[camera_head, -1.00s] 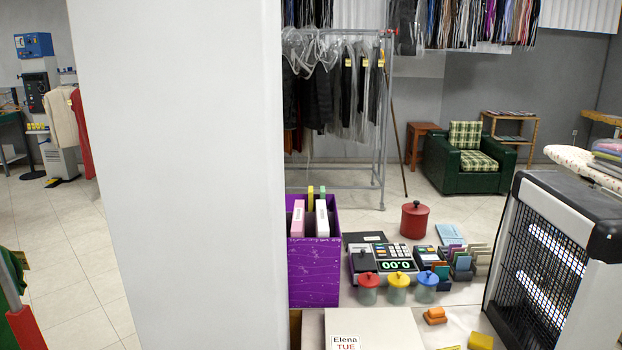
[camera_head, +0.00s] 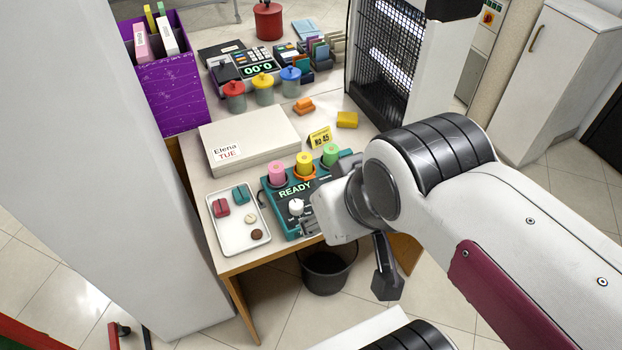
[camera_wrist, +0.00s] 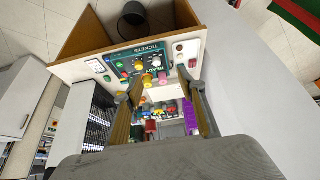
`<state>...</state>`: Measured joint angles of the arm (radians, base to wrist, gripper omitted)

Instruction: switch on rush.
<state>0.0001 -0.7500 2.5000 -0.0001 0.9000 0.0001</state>
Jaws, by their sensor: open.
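A teal ticket machine (camera_head: 291,225) with a READY display stands at the near edge of the counter. Pink, yellow and green rolls stand along its back, and a white knob (camera_head: 296,206) is on its front panel. No label reading rush is legible. In the wrist view the machine (camera_wrist: 138,50) appears upside down, beyond my fingertips. My gripper (camera_wrist: 162,76) is open and empty, its two fingers apart. In the head view my arm comes from the right and hides the machine's right part; I cannot tell whether the fingers touch it.
A white tray (camera_head: 223,239) with small coloured items lies left of the machine. A purple bin (camera_head: 168,88) stands at the back left. A black bin (camera_head: 326,270) is on the floor.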

